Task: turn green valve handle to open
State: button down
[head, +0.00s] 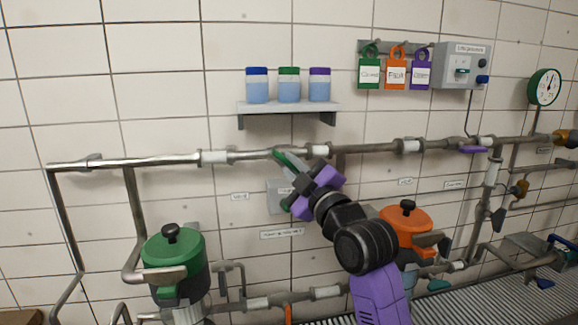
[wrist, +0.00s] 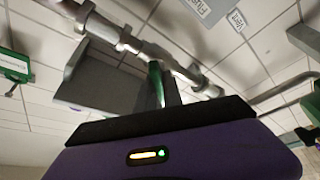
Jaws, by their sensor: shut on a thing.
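The green valve handle (head: 286,159) is on the upper horizontal pipe (head: 245,156), in the middle of the head view. It slants from the pipe down to the right, into my gripper (head: 299,181). My black and purple gripper is shut on the handle just below the pipe. In the wrist view the green handle (wrist: 156,84) stands up from behind the dark finger edge, beside the metal pipe (wrist: 150,50). The fingertips and the gripped part of the handle are mostly hidden.
A shelf (head: 288,108) with three jars is above the pipe. A green pot (head: 174,262) is at lower left and an orange pot (head: 406,226) is right of my arm. A grey box (head: 277,196) sits behind my gripper. Tags and a control box (head: 462,66) hang at upper right.

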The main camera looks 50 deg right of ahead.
jog(key=n+y, duration=0.1)
jog(key=n, duration=0.1)
jog(key=n+g+b, duration=0.1)
jog(key=n, duration=0.2)
jog(key=shift+r+y, duration=0.1)
jog(key=shift+y, duration=0.3)
jog(key=shift+n+g+b, duration=0.3)
jog(key=shift+n+g, duration=0.4)
jog(key=shift+n, duration=1)
jog(key=shift+y, duration=0.3)
jog(key=c, duration=1.5)
grip_release()
jog(key=shift+s, duration=0.15)
jog(key=s, duration=0.2)
jog(key=s+a+b, duration=0.1)
jog(key=s, duration=0.4)
jog(key=shift+s+a+b, duration=0.2)
jog(key=shift+a+b, duration=0.05)
jog(key=shift+b, duration=0.05)
